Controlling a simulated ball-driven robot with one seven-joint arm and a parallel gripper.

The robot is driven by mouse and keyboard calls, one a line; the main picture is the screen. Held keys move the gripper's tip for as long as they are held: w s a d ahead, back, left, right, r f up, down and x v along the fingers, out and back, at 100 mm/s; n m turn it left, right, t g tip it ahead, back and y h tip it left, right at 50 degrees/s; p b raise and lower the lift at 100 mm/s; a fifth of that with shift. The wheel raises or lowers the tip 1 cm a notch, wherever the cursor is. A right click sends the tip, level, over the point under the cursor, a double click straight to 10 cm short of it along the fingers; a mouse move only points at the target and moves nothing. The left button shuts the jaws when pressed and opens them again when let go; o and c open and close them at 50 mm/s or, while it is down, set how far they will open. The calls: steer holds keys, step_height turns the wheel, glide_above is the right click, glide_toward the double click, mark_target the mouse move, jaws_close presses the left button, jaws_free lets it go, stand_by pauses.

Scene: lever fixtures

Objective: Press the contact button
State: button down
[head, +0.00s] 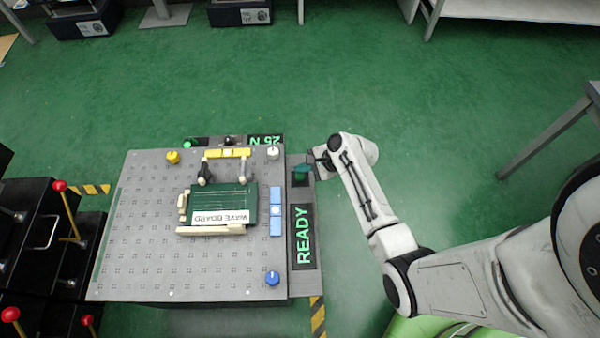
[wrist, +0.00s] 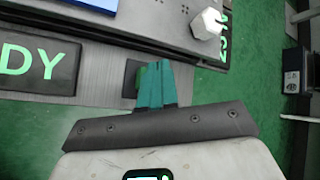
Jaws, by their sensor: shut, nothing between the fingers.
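The contact button appears to be the dark square pad with a green part (wrist: 142,77) in the wrist view, just above the READY display (head: 303,237) in the head view. My gripper (head: 301,169) reaches over the pad from the right, its teal fingers together and empty. In the wrist view the fingertips (wrist: 152,66) overlap the green part and hide much of it. I cannot tell whether they touch it or hover just above. The display shows READY in green letters, and part of it shows in the wrist view (wrist: 35,62).
A grey perforated plate (head: 140,240) carries a green WAVE BOARD (head: 222,206), yellow and blue blocks and several knobs. A small green readout (head: 265,140) sits at its far edge. Dark boxes with red-knobbed levers (head: 60,186) stand at left.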

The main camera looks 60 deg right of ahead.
mark_target(303, 175)
steer(key=shift+f+b, duration=0.3)
steer(key=shift+f, duration=0.6)
stand_by(1.1)
steer(key=shift+r, duration=0.1)
stand_by(0.3)
steer(key=shift+r+p, duration=0.8)
steer(key=shift+p, duration=0.3)
step_height(303, 175, up, 5)
steer(key=p, duration=0.5)
steer(key=shift+r, duration=0.1)
stand_by(0.4)
